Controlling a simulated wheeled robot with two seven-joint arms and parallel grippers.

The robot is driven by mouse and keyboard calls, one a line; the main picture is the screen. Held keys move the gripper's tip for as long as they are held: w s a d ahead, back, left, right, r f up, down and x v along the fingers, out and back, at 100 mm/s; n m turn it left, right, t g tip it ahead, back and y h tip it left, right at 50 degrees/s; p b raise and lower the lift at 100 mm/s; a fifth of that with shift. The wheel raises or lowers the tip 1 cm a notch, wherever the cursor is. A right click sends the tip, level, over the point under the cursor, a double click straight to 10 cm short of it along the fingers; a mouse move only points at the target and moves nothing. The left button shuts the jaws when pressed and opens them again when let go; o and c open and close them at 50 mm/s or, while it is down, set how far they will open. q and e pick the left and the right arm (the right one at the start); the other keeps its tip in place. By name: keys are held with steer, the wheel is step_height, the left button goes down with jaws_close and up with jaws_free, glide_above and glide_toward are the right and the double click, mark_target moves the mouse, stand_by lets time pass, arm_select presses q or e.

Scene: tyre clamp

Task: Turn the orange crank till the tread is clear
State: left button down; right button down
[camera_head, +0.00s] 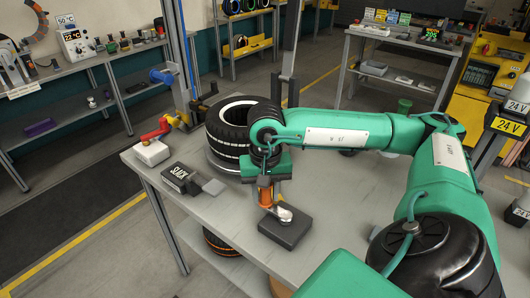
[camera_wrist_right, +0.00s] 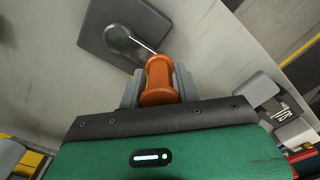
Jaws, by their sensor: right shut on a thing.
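The orange crank handle (camera_head: 265,197) stands upright on a silver crank arm (camera_head: 284,213) over a dark base block (camera_head: 285,232) at the table's front. My right gripper (camera_head: 266,186) is shut on the handle from above. In the right wrist view the orange handle (camera_wrist_right: 160,78) sits between the two grey fingers, and the silver arm (camera_wrist_right: 127,42) runs to the dark base plate (camera_wrist_right: 140,22). The black tyre with white bands (camera_head: 226,130) lies on the table behind; my right wrist hides its right side. My left gripper is not in view.
A dark box marked SLACK (camera_head: 178,178) lies left of the crank. A white block with a red lever (camera_head: 152,152) stands at the table's left corner, near a blue and grey post fixture (camera_head: 163,77).

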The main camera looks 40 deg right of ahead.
steer(key=c, duration=1.2)
jaws_free()
step_height(320, 180, up, 12)
steer(key=shift+r, duration=0.1)
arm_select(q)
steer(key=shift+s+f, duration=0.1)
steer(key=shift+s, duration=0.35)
arm_select(e)
steer(key=shift+r, duration=0.85)
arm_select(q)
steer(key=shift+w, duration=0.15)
